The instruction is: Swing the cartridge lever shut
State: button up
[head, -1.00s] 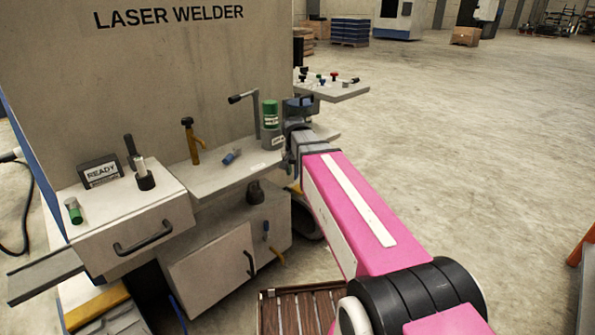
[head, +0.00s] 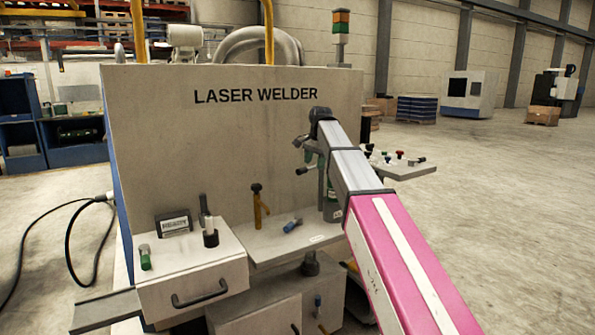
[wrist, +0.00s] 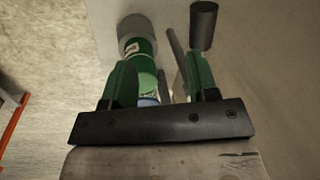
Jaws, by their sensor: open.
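The cartridge lever (head: 304,170) has a dark knob and a thin rod, and stands on the welder's ledge beside a green cartridge. In the wrist view, its dark knob (wrist: 203,25) shows at the top, with a grey rod (wrist: 174,48) next to it. The green cartridge (wrist: 138,47) with a label sits in a grey holder; in the head view my arm partly hides it. My gripper (wrist: 160,68) is open, its green fingers spread apart, with the cartridge and rod appearing between or just beyond them. Contact with the lever cannot be told.
The laser welder's tall panel (head: 235,140) stands behind the ledge (head: 280,243). A small shelf with knobs (head: 405,168) juts out at the right. Open floor lies right.

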aim_at(303, 168)
jog(key=w+a+r, duration=0.1)
jog(key=a+r, duration=0.2)
jog(key=r, duration=0.3)
jog(key=shift+y, duration=0.3)
jog(key=f, duration=0.3)
jog(key=w+a+f, duration=0.1)
jog(key=f, duration=0.6)
jog(key=shift+w+a, duration=0.35)
jog(key=shift+a, duration=0.05)
grip_shut()
